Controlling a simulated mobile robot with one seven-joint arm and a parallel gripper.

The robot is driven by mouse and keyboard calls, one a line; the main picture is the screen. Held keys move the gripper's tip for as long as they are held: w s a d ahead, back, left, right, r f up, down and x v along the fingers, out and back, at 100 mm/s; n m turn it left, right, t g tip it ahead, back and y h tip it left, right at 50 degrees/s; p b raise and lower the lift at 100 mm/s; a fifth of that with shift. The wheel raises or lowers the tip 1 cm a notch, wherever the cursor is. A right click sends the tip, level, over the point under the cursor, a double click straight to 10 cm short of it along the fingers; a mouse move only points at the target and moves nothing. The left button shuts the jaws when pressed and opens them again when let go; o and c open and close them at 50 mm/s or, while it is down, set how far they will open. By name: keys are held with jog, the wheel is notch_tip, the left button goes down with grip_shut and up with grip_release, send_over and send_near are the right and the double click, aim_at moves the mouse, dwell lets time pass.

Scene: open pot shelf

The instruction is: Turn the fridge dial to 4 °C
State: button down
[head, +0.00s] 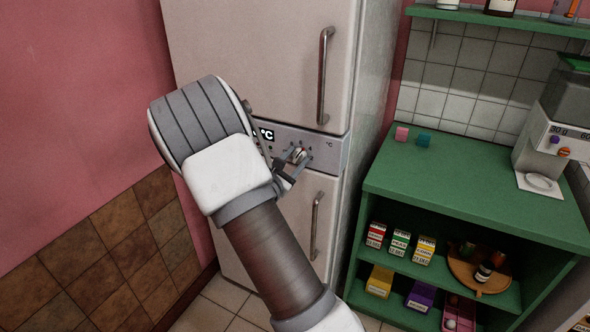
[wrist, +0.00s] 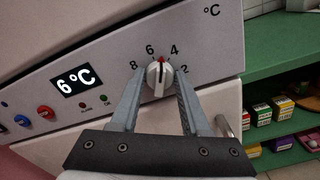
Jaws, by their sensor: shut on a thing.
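The fridge dial (wrist: 159,76) is a pale round knob with a red pointer mark, on a grey panel (wrist: 228,38). The numbers 8, 6, 4 and 2 run around it, and the red mark points up between 6 and 4. The display (wrist: 76,81) reads 6 °C. My gripper (wrist: 160,85) is at the dial with one finger on each side, shut on it. In the head view, my gripper (head: 292,163) reaches the dial (head: 299,154) on the panel between the fridge doors. My arm hides the left part of the panel there.
A blue button (wrist: 22,120) and a red button (wrist: 46,112) sit left of the display. Door handles (head: 325,75) stand out above and below the panel. A green shelf unit (head: 470,190) with small boxes stands at the right.

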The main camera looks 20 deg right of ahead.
jog(key=m+b, duration=0.1)
jog(key=b, duration=0.1)
jog(key=m+b, duration=0.1)
jog(key=m, duration=0.1)
jog(key=shift+f+b, duration=0.3)
jog(key=shift+b, duration=0.1)
jog(key=shift+r+m+b, duration=0.15)
jog(key=shift+m+b, duration=0.65)
jog(key=shift+b, duration=0.15)
jog(key=shift+r, duration=0.1)
jog(key=shift+c, duration=2)
grip_release()
jog(key=p+v, duration=0.1)
jog(key=v, duration=1.6)
jog(key=shift+s, duration=0.2)
jog(key=shift+a, duration=0.1)
